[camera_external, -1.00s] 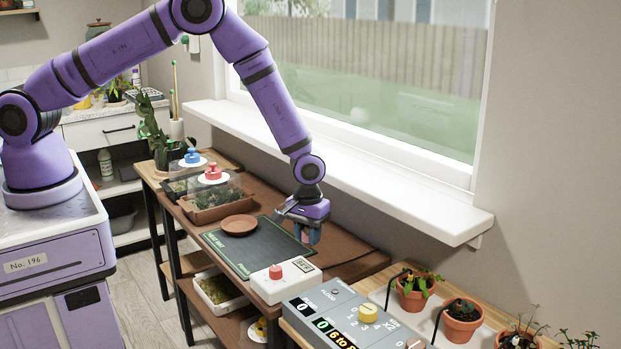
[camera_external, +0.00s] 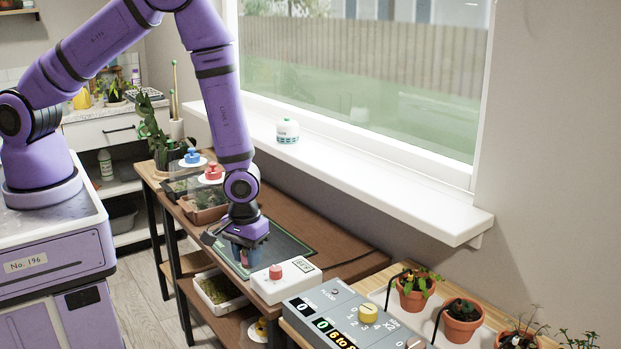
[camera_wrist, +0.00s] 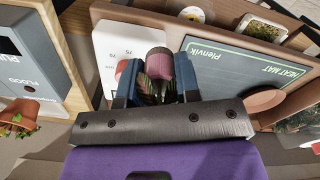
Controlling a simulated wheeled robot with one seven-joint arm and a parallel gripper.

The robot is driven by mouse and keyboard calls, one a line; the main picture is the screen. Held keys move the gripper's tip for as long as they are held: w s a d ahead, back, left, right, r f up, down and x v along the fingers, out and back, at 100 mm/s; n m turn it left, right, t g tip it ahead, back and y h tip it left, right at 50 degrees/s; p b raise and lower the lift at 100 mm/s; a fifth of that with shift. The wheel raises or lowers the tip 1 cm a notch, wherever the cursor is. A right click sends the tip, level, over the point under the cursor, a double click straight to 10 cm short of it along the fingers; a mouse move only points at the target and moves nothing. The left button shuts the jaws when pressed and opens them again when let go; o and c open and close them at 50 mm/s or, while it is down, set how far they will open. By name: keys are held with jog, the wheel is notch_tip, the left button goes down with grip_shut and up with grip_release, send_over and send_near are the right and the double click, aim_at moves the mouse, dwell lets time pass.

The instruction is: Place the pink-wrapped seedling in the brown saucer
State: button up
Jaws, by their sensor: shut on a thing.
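The pink-wrapped seedling (camera_wrist: 156,62) is between my gripper's two blue fingers in the wrist view, with green leaves toward the camera. My gripper (camera_external: 245,261) is shut on it and points down over the front part of the dark green heat mat (camera_external: 290,245). The brown saucer (camera_wrist: 264,103) shows partly at the right in the wrist view, on the mat and apart from the seedling. In the external view my arm and gripper hide the saucer. I cannot tell how high the seedling is above the mat.
A white box with a red knob (camera_external: 285,280) stands close to the right of my gripper. A grey control box (camera_external: 345,315) is farther right. A planted tray (camera_external: 205,214) and red and blue knobbed items stand behind left. The mat's right part is clear.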

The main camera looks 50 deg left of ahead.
dwell(0.3)
jog(key=w+a+r+n, duration=0.15)
jog(key=w+a, duration=0.25)
jog(key=a, duration=0.5)
jog(key=w+a+r+n, duration=0.1)
jog(key=w+a+n, duration=0.25)
jog(key=a, duration=0.65)
jog(key=w+a+r+n, duration=0.1)
jog(key=w+a, duration=0.3)
jog(key=a, duration=0.5)
jog(key=shift+w+f, duration=0.2)
jog(key=shift+f, duration=4.35)
jog(key=o, duration=1)
jog(key=shift+c, duration=0.2)
